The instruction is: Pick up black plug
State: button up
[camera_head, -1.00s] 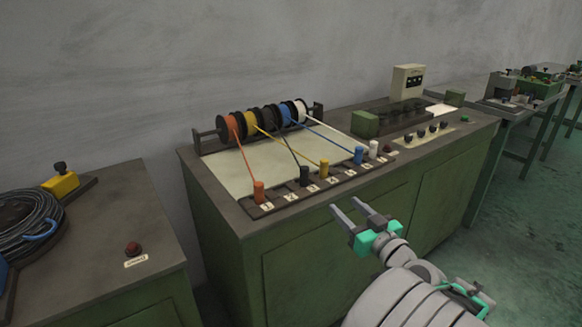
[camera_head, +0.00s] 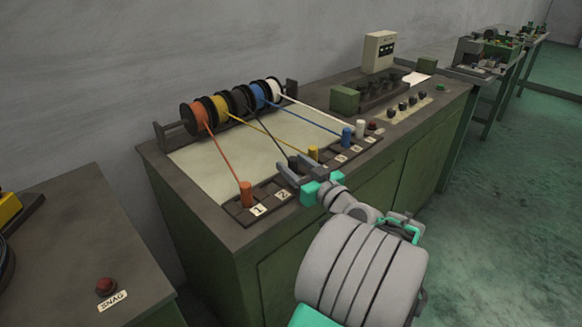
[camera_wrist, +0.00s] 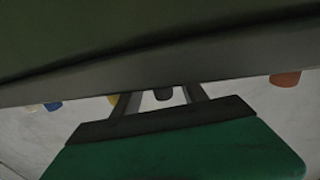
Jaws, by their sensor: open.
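The black plug (camera_head: 293,162) stands in the numbered strip on the green bench, beside label 2, with a dark cord running back to the black reel. In the head view my gripper's fingers partly hide it. My gripper (camera_head: 287,169) is open, its two fingers reaching over the strip from the front at the plug. In the wrist view the black plug (camera_wrist: 163,93) shows between the two fingers (camera_wrist: 162,99), with space on both sides. I cannot tell how deep it lies between them.
An orange plug (camera_head: 246,194) stands to the left, and a yellow plug (camera_head: 313,153) close to the right. Blue (camera_head: 346,137) and white (camera_head: 360,129) plugs stand farther right. Taut cords run to the reels behind. A side table with a red button (camera_head: 106,287) is at left.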

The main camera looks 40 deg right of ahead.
jog(key=w, duration=0.3)
jog(key=shift+w+d+r, duration=0.1)
jog(key=shift+w+d, duration=0.05)
jog(key=shift+w, duration=0.15)
jog(key=shift+s, duration=0.1)
grip_shut()
